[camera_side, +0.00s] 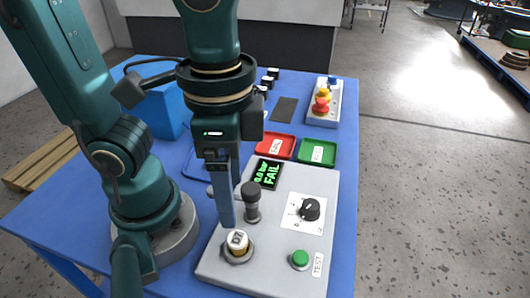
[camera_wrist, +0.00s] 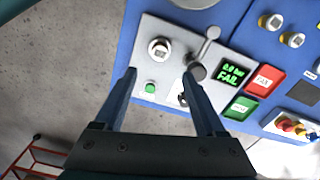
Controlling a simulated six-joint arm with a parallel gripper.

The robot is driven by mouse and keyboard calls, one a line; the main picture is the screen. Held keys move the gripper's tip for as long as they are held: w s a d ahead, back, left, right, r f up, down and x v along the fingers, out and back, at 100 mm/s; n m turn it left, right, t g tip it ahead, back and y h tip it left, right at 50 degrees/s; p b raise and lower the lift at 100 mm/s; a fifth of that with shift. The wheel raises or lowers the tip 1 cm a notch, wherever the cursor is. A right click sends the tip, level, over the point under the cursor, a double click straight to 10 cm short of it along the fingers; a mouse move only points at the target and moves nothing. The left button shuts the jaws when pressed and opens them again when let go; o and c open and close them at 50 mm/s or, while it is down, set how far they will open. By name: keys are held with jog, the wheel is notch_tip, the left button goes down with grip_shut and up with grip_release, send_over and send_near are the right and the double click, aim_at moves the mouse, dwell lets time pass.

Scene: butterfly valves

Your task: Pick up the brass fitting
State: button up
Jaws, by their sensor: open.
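A small fitting with a pale square top and a brass-coloured body (camera_side: 237,240) stands upright in a round socket on the grey test panel. It also shows in the wrist view (camera_wrist: 160,48), beyond and between my fingertips. Two more brass-coloured fittings with pale tops (camera_wrist: 272,22) lie on the blue area at the upper right of the wrist view; I cannot make them out in the side view. My gripper (camera_side: 227,222) points down over the panel, near the socketed fitting. Its two fingers (camera_wrist: 160,73) are apart with nothing between them. Their exact height above the fitting is unclear.
The grey panel (camera_side: 275,258) carries a dark upright cylinder (camera_side: 251,201), a black knob (camera_side: 310,209), a green button (camera_side: 300,258) and a display reading FAIL (camera_side: 267,173). Red (camera_side: 275,146) and green (camera_side: 317,152) trays lie behind, with a control box (camera_side: 323,115) farther back.

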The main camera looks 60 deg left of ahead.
aim_at(238, 238)
jog(key=shift+f, duration=5.1)
grip_shut()
